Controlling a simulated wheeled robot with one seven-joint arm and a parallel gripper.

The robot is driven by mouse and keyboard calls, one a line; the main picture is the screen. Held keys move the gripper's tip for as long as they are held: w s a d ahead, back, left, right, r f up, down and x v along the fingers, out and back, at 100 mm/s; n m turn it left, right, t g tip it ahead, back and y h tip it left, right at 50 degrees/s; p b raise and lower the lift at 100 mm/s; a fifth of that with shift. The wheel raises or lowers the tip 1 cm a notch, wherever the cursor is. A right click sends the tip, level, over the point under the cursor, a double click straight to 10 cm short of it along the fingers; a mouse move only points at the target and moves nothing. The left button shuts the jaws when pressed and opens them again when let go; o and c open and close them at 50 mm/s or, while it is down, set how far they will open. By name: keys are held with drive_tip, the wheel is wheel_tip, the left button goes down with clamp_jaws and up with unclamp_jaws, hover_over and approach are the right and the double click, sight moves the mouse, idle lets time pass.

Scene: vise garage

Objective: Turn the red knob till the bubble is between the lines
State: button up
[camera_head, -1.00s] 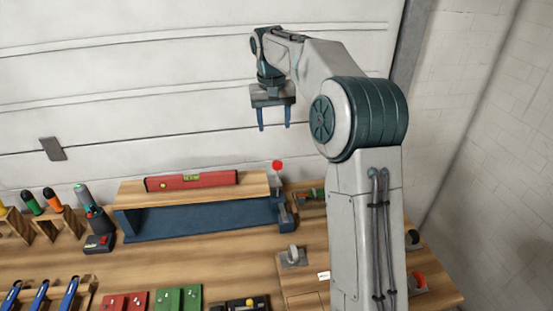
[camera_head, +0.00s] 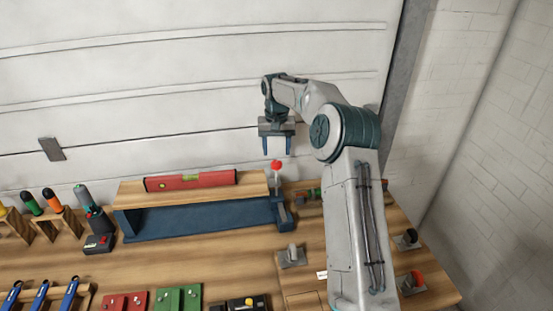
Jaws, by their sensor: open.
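The red knob (camera_head: 276,164) stands on top of a grey post at the right end of a wooden board (camera_head: 125,193). The bubble and the lines are too small to make out. My gripper (camera_head: 279,151) points down just above the red knob. Its two fingers are apart, one to each side above the knob, and nothing is held between them.
A blue base (camera_head: 200,220) carries the board. A grey lever (camera_head: 292,255) stands in front of it. Screwdrivers (camera_head: 53,201) stand in wooden holders at left. A pale panelled wall is behind the bench.

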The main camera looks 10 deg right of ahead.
sight(277, 162)
wheel_tip(277, 162, down, 5)
drive_tip(key=shift+r+p, duration=0.1)
drive_tip(key=shift+p, duration=0.25)
drive_tip(key=c, duration=1)
